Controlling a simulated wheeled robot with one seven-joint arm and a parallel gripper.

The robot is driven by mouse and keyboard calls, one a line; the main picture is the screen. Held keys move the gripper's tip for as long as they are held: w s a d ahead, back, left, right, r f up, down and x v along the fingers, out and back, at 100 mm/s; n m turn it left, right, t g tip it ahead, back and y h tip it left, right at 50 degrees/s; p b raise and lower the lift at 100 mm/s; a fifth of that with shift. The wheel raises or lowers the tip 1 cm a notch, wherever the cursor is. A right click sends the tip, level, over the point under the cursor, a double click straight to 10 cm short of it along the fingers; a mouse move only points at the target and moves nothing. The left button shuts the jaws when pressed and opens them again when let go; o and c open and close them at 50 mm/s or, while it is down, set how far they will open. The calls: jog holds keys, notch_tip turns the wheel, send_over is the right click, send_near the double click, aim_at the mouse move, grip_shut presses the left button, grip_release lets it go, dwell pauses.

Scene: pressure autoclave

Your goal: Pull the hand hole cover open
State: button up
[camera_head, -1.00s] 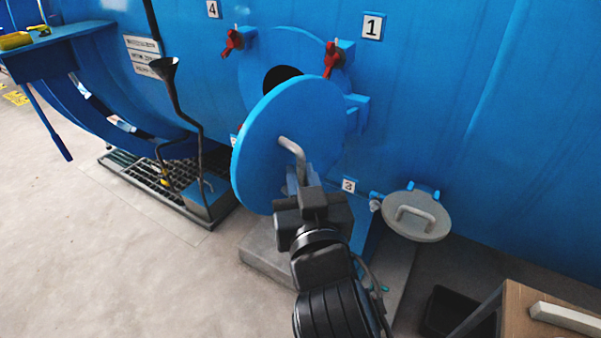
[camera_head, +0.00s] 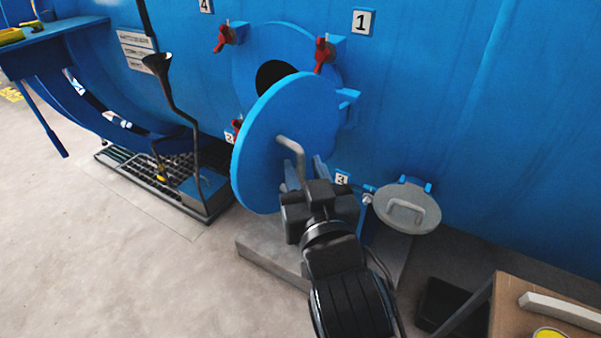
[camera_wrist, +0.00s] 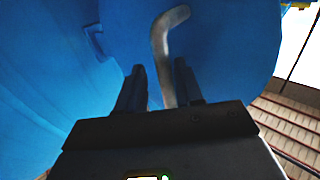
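The hand hole cover (camera_head: 268,130) is a round blue disc with a bent grey handle (camera_head: 292,152). It stands swung away from the blue wall, with part of the dark hole (camera_head: 274,76) showing behind its upper edge. My gripper (camera_head: 309,172) is at the lower part of the handle. In the wrist view, my gripper (camera_wrist: 163,85) has its two dark fingers apart, with the handle (camera_wrist: 162,45) running between them. A gap shows beside the handle, so the fingers look open; contact is hard to tell. The cover (camera_wrist: 225,45) also fills the wrist view's upper part.
Red clamps (camera_head: 324,52) sit around the hole's rim. A small grey round lid (camera_head: 407,208) is right of my gripper. A black funnel pipe (camera_head: 175,95) stands over a floor grate (camera_head: 130,168) to the left. A wooden table (camera_head: 540,310) is at lower right. Floor at left is clear.

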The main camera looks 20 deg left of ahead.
jog(key=shift+s+a, duration=0.15)
jog(key=shift+s+d+f, duration=0.1)
jog(key=shift+s+d, duration=0.1)
jog(key=shift+s, duration=0.25)
jog(key=b+v, duration=0.1)
jog(key=v, duration=0.5)
jog(key=shift+s+d, duration=0.3)
jog(key=s+d+f+m+h, duration=0.2)
jog(key=s+d+f, duration=0.35)
jog(key=d, duration=0.25)
jog(key=s+d+f+m+h, duration=0.2)
jog(key=s+d+f, duration=0.2)
jog(key=s+d, duration=0.35)
jog(key=s+d+m+h, duration=0.1)
jog(key=s+d+h, duration=0.1)
jog(key=s+d, duration=0.4)
jog(key=s+d+r+m+h, duration=0.1)
jog(key=s+d+h, duration=0.2)
jog(key=s+d, duration=0.4)
jog(key=s, duration=0.4)
jog(key=shift+s+d+r+g, duration=0.2)
jog(key=shift+s+r+g, duration=0.1)
jog(key=shift+s+g, duration=0.1)
